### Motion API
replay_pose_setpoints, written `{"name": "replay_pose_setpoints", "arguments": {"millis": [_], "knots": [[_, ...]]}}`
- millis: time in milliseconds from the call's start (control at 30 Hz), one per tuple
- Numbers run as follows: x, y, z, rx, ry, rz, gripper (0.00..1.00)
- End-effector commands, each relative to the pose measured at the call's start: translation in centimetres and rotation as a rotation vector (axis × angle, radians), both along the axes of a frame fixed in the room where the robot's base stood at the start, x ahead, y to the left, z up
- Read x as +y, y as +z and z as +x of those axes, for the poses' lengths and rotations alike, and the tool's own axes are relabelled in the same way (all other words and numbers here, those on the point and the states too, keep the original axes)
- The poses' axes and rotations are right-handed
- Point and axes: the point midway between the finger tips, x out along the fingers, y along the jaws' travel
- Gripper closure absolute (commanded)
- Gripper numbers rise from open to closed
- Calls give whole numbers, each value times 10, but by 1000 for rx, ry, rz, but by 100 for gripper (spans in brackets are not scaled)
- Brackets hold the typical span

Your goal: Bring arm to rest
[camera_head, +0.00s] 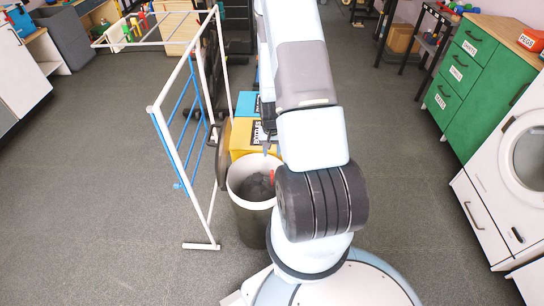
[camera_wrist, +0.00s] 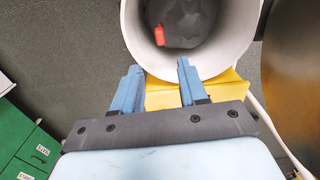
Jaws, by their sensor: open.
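My arm stretches forward from my base in the head view and bends at a thick dark joint. My gripper (camera_wrist: 158,67) is open, with nothing between its two blue fingers in the wrist view. In the head view it is mostly hidden by my arm, with a small part showing above the bin. The bin (camera_head: 252,226) has a pale rim and a dark inside; its rim also shows in the wrist view (camera_wrist: 230,58), just beyond the fingertips. A small red thing (camera_wrist: 160,35) lies inside the bin, apart from the fingers.
A yellow box (camera_head: 242,138) and a blue box (camera_head: 247,104) stand behind the bin. A white-and-blue rack (camera_head: 193,185) stands left of it. Green drawers (camera_head: 463,80) and a white washer-like machine (camera_head: 500,180) line the right side. Grey floor is clear on both sides.

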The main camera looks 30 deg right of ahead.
Motion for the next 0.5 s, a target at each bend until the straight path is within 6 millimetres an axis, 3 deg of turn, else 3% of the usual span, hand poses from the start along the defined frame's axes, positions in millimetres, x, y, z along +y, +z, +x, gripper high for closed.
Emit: {"name": "replay_pose_setpoints", "arguments": {"millis": [500], "knots": [[0, 9, 0, 1, 1, 1, 57]]}}
